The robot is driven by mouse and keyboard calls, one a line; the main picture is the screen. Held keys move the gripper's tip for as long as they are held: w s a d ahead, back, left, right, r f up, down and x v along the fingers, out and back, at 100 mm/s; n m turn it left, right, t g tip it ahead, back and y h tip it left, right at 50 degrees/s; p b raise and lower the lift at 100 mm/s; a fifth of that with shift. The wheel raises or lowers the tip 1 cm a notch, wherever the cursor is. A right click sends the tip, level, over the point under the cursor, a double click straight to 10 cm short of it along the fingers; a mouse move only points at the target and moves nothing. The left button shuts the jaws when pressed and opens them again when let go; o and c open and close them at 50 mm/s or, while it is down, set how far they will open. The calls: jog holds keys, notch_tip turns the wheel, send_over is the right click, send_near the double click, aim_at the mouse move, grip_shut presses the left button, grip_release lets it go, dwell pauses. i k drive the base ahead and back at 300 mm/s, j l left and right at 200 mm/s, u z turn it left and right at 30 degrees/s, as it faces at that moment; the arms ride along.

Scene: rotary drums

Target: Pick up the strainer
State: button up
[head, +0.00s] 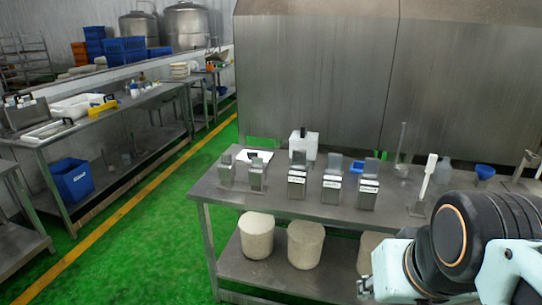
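I cannot tell for sure which object is the strainer. A small blue funnel-shaped piece (485,172) stands toward the right back of the steel table (225,196) and is too small to identify. A white-handled tool (428,175) stands upright near the table's right front, its lower end close to the tabletop. My arm fills the lower right corner in front of the table. A small metallic end (364,288) at its left side may be part of my gripper. Its fingers do not show clearly, and I see nothing held.
Several metal containers (297,182) stand along the table, with a white jug (303,145) behind. A clear cylinder (401,150) stands farther right. Pale drums (256,235) sit on the lower shelf. A side bench (100,118) is at left; green floor (120,245) lies open between.

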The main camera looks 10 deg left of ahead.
aim_at(226, 169)
jog(key=i+j, duration=0.3)
jog(key=i+j+z, duration=0.1)
jog(key=i+j, duration=0.25)
jog(key=j, duration=0.15)
jog(key=i+j, duration=0.3)
jog(key=i+j+z, duration=0.15)
jog(key=i+j, duration=0.15)
jog(key=j, duration=0.25)
jog(key=i+j, duration=0.25)
jog(key=j, duration=0.2)
